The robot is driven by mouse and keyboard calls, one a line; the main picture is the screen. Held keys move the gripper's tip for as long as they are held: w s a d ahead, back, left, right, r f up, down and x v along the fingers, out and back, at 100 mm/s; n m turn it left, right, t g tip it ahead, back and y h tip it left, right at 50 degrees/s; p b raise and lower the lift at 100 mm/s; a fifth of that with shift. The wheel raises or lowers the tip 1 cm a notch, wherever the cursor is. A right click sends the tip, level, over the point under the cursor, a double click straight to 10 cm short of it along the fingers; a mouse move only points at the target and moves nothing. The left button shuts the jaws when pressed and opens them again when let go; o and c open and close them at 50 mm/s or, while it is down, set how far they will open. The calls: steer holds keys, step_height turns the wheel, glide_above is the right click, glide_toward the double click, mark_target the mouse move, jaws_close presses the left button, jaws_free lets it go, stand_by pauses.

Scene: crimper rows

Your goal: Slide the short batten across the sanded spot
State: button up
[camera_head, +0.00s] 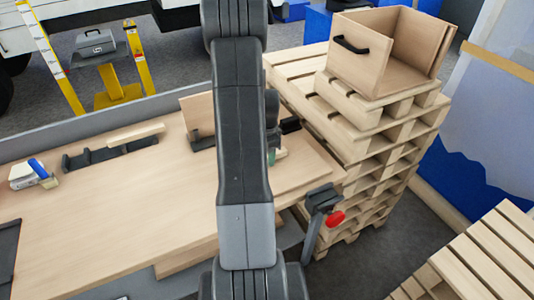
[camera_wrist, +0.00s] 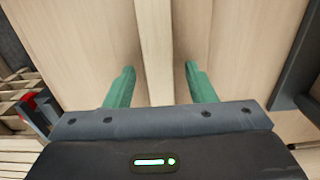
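In the wrist view, my gripper (camera_wrist: 159,66) has two green fingers standing apart. A pale wooden strip (camera_wrist: 154,35) runs between them, with a visible gap on the right finger's side; I cannot tell whether it is the short batten or a panel's edge. In the head view my arm hides most of the gripper. Another light batten (camera_head: 135,133) lies on a dark slotted holder (camera_head: 108,153) at the bench's back left. I cannot make out a sanded spot on the bench (camera_head: 130,215).
An upright wooden panel (camera_head: 197,115) stands behind my arm. A red-handled clamp (camera_head: 322,205) is at the bench's right edge. Stacked pallets (camera_head: 385,118) with an open wooden box (camera_head: 360,62) stand at the right. A small white item with blue (camera_head: 35,172) sits left. The bench's left middle is clear.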

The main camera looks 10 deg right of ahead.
step_height(320, 180, up, 12)
stand_by(0.6)
step_height(320, 180, down, 12)
steer(key=shift+r, duration=0.2)
steer(key=shift+s+f, duration=0.1)
steer(key=shift+f, duration=0.2)
steer(key=shift+s+d+r, duration=0.1)
steer(key=shift+s+d, duration=0.15)
steer(key=shift+s, duration=0.25)
steer(key=shift+r, duration=0.15)
